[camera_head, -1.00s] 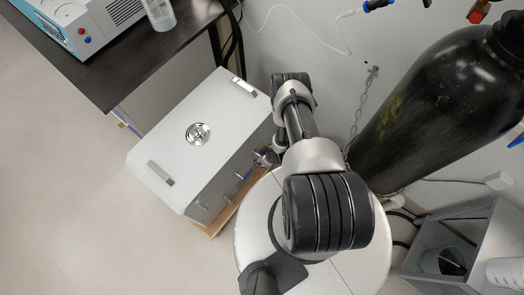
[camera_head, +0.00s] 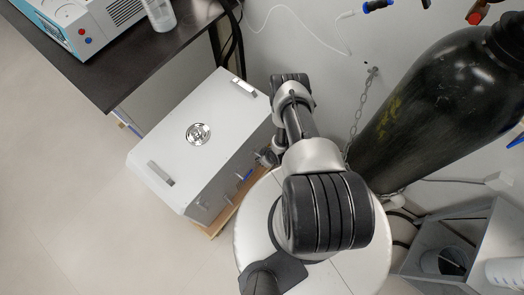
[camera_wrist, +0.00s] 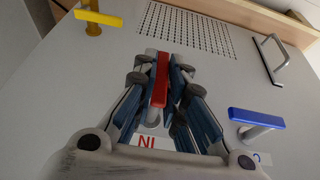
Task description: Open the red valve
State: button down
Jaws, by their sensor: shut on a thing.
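The red valve (camera_wrist: 161,82) has a long red handle and stands in the middle of the wrist view, on the light grey panel (camera_wrist: 90,60) of the box. My gripper (camera_wrist: 160,68) is around the handle, with its dark finger pads closed against both sides. The handle lies lengthwise between the fingers, pointing up the picture. Its lower mount is partly hidden by the fingers. A white label with red letters (camera_wrist: 147,142) shows below it. In the head view my arm crosses in front of the box and the red valve cannot be made out.
A yellow valve (camera_wrist: 98,18) is at upper left and a blue valve (camera_wrist: 257,119) at lower right, both with handles roughly crosswise. A metal handle (camera_wrist: 270,60) is at upper right. A black gas cylinder (camera_head: 440,110) stands right of my arm; a dark bench (camera_head: 125,65) is left.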

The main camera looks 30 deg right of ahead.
jog(key=shift+r+h+p, duration=0.1)
jog(key=shift+h+p, duration=0.5)
jog(key=shift+p, duration=0.2)
jog(key=shift+d+n+t+h+p, duration=0.1)
jog(key=shift+n+t+h+p, duration=0.25)
jog(key=shift+t+h, duration=0.45)
jog(key=shift+w+d+n+h+b, duration=0.15)
jog(key=shift+n+h+b, duration=0.1)
jog(key=shift+h+b, duration=0.65)
jog(key=shift+d+t+h+b, duration=0.15)
jog(key=shift+t+h+b, duration=0.45)
jog(key=shift+h, duration=0.3)
jog(key=shift+r, duration=0.1)
jog(key=c, duration=1.6)
grip_release()
jog(key=shift+c, duration=0.2)
